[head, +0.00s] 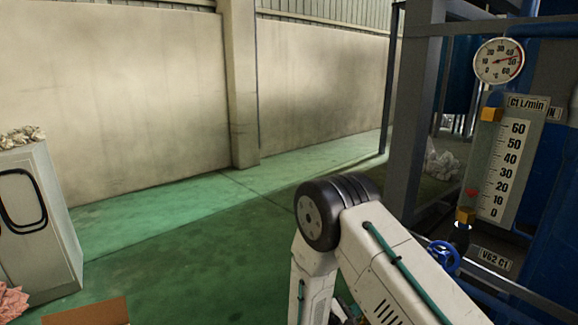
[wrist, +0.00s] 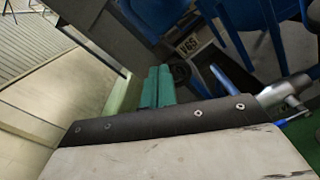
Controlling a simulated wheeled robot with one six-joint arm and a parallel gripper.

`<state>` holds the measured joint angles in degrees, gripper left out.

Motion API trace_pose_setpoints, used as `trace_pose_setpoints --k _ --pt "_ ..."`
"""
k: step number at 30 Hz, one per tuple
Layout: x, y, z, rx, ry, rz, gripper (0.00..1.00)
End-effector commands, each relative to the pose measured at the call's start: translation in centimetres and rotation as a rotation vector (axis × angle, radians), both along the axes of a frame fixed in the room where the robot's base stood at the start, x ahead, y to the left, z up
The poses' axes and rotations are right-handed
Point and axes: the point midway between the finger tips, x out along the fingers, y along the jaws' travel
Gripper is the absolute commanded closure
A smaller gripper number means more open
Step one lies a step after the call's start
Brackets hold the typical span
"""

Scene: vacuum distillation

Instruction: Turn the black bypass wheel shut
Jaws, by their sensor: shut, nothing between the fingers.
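In the wrist view, my gripper (wrist: 157,72) shows as two teal fingers side by side with no gap between them, shut and empty. A small dark round thing (wrist: 181,72), which looks like the black wheel, is just right of the fingertips, partly in shadow. I cannot tell whether the fingers touch it. A white label (wrist: 187,45) starting with "V" sits just above it; the rest is hard to read. In the head view, my arm hides the gripper and no black wheel can be made out.
A blue handwheel (head: 441,256) sits beside a "V62 C1" label (head: 495,259), under a flow scale (head: 507,160) and a round dial (head: 499,61). A grey frame post (head: 412,120) stands left of them. A grey cabinet (head: 40,225) and cardboard box (head: 90,314) are left; green floor between is clear.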

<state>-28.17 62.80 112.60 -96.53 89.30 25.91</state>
Motion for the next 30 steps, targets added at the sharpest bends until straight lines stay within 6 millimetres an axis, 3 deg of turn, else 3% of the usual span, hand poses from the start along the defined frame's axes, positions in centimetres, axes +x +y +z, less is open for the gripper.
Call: trace_pose_setpoints --k 5,19,30 --pt "0.5 -0.2 -0.9 -0.007 0.005 0.024 1.0" --pt "3.6 -4.6 -0.8 -0.008 0.005 0.021 1.0" --pt "4.2 -5.3 -0.8 -0.007 0.006 0.023 1.0"
